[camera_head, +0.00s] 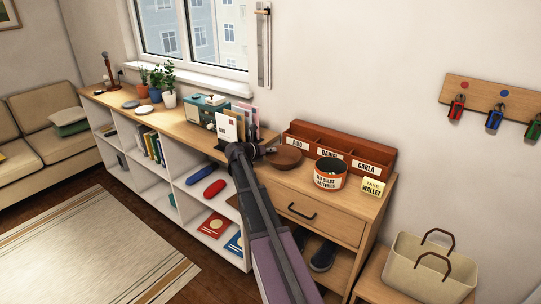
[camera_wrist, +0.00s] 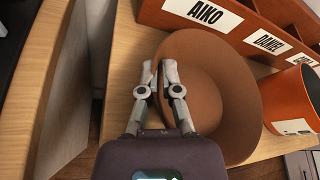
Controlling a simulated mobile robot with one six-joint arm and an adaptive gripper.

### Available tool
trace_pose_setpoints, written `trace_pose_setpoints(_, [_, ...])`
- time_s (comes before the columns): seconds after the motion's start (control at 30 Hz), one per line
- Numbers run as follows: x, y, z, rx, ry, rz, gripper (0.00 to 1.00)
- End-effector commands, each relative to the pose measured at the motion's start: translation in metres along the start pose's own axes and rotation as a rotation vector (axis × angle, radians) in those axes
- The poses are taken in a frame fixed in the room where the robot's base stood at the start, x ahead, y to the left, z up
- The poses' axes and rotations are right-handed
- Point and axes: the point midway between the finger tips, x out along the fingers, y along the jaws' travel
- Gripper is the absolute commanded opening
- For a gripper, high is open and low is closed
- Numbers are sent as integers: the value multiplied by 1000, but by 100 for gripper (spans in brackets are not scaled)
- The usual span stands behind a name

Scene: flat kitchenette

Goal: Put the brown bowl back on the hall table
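The brown bowl (camera_head: 287,158) is at the left part of the hall table (camera_head: 318,200), in front of the letter organizer. In the wrist view the bowl (camera_wrist: 236,100) shows from above, empty and open side up. My gripper (camera_head: 243,151) reaches the bowl's left side. In the wrist view my gripper's fingers (camera_wrist: 157,76) straddle the bowl's left rim, close together, and look shut on its wall. The bowl is at or just above the tabletop; I cannot tell whether it touches. My arm hides part of the table's left edge.
The orange-red organizer (camera_head: 340,148) stands at the back of the table. An orange tin (camera_head: 330,175) and a yellow note (camera_head: 372,187) are right of the bowl. A low shelf (camera_head: 185,135) with a letter rack adjoins on the left. A beige basket (camera_head: 428,268) stands at lower right.

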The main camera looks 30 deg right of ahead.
Motion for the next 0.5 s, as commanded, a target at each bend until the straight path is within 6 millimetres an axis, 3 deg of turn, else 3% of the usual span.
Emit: trace_pose_setpoints(0.5, [2, 2, -4, -1, -1, 0, 0])
